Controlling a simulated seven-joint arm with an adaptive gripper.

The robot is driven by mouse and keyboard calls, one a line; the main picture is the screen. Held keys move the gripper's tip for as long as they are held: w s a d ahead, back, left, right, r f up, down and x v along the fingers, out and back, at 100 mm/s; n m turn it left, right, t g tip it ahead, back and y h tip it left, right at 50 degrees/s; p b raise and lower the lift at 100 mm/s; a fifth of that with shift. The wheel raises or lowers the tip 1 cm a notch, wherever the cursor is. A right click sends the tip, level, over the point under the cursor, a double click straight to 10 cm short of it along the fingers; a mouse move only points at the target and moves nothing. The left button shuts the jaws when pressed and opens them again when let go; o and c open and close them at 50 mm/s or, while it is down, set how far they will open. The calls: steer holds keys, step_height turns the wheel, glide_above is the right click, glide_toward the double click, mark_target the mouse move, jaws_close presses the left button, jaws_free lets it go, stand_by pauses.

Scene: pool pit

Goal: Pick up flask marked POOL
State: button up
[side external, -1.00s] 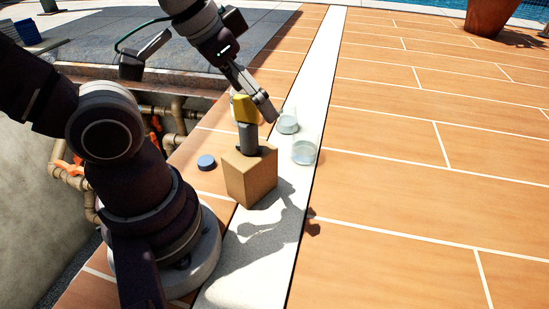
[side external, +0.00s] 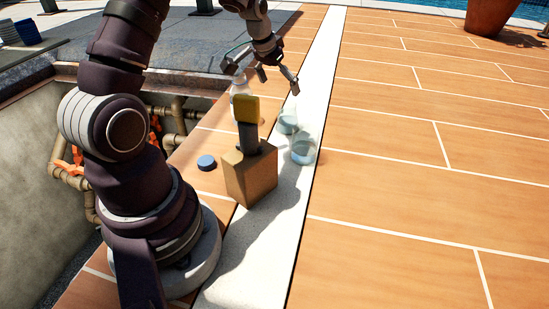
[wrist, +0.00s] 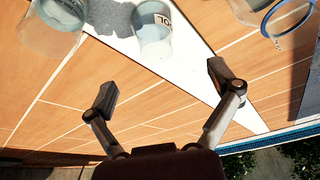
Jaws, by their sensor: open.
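The flask marked POOL is a clear glass vessel with a wide lower part, at the top of the wrist view (wrist: 152,38); only the end of its label, "OL", is readable. In the side view, the clear flask (side external: 287,122) stands on the pale strip behind the wooden block, between a beaker and a pale bottle. My gripper (side external: 260,76) is open and empty, above and behind the flask. In the wrist view my gripper (wrist: 161,84) has its fingers wide apart, with the flask beyond the gap and nothing between them.
A clear beaker (side external: 303,150) stands close to the flask. A wooden block (side external: 250,180) holds a dark, yellow-topped item (side external: 246,112). A pale bottle (side external: 240,88) is behind it, and a blue cap (side external: 206,162) lies left.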

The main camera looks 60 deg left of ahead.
mark_target(290, 116)
steer(key=x, duration=1)
steer(key=shift+d+f, duration=0.25)
steer(key=shift+f, duration=0.2)
steer(key=c, duration=1.3)
steer(key=shift+o, duration=0.2)
steer(key=shift+r, duration=0.1)
